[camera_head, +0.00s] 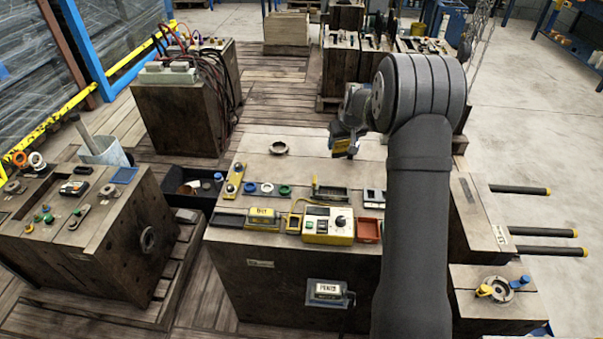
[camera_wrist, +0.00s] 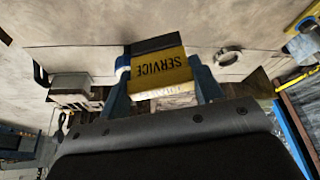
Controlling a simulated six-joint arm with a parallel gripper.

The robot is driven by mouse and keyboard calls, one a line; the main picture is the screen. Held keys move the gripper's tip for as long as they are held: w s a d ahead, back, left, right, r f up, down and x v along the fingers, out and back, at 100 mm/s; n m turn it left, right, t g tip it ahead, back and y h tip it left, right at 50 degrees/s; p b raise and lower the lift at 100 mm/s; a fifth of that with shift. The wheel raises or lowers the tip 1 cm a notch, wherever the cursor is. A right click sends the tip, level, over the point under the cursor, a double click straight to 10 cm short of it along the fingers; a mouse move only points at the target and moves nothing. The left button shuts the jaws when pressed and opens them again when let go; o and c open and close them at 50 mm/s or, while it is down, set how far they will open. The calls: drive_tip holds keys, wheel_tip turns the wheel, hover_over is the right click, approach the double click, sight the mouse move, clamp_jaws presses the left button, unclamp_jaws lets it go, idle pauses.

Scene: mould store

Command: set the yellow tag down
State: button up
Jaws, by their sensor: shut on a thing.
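The yellow tag (camera_wrist: 162,72) carries dark lettering that reads SERVICE and shows upside down in the wrist view. My gripper (camera_wrist: 165,85) is shut on it, with a blue finger at each side of the tag. In the head view the tag (camera_head: 342,146) hangs below my gripper (camera_head: 343,138), above the wooden top of the middle block (camera_head: 315,150). The lower part of the tag is partly hidden by the gripper in the wrist view.
A metal ring (camera_head: 278,148) lies on the block's top, left of my gripper. The wood between ring and gripper looks bare.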

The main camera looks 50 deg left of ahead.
drive_tip(key=shift+s+a+f, duration=1.25)
drive_tip(key=shift+a+f, duration=0.6)
drive_tip(key=shift+a, duration=0.05)
drive_tip(key=shift+s+a+f, duration=1.25)
drive_tip(key=shift+a+f, duration=0.55)
drive_tip(key=shift+a, duration=0.15)
drive_tip(key=shift+s+a+f, duration=1.25)
drive_tip(key=shift+a+f, duration=0.6)
drive_tip(key=shift+a, duration=0.05)
drive_tip(key=shift+f, duration=0.1)
drive_tip(key=o, duration=1)
drive_tip(key=shift+c, duration=0.2)
drive_tip(key=v, duration=1.2)
